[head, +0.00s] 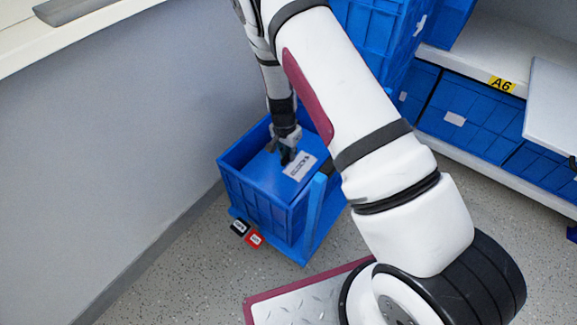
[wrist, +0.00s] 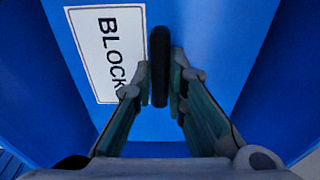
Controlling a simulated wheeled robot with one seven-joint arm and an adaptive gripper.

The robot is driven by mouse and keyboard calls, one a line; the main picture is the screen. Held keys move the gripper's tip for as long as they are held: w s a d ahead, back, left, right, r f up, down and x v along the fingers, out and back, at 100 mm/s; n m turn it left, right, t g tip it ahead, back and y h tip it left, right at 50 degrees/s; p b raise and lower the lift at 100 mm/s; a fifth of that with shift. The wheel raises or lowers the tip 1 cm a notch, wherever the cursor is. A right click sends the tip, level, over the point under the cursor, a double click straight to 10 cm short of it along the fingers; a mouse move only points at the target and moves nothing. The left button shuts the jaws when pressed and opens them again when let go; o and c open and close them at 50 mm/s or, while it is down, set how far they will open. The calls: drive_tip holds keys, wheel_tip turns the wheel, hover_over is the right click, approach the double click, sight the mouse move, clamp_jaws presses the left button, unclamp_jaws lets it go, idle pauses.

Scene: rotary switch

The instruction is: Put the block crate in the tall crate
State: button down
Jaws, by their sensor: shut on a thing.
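The block crate is blue with a white label reading "BLOCK" (wrist: 108,50) and a black upright handle (wrist: 160,66) in the wrist view. My gripper (wrist: 175,85) is shut on that handle, with one finger on each side. In the head view, my gripper (head: 288,156) reaches down into an open blue crate, which looks like the tall crate (head: 262,207), on the floor. The block crate (head: 262,163) shows inside its rim, with the white label facing up. How deep it sits and whether it touches the bottom are hidden.
A grey wall (head: 110,150) stands close on the left. Small black (head: 240,227) and red (head: 255,239) tags lie at the tall crate's foot. Shelves (head: 480,80) with blue crates (head: 470,125) stand at the right. Speckled floor (head: 175,265) is clear in front.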

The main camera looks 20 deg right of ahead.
sight(289, 163)
drive_tip(key=shift+f+b, duration=0.95)
drive_tip(key=shift+f, duration=1.6)
drive_tip(key=c, duration=1.6)
unclamp_jaws()
drive_tip(key=shift+f, duration=0.15)
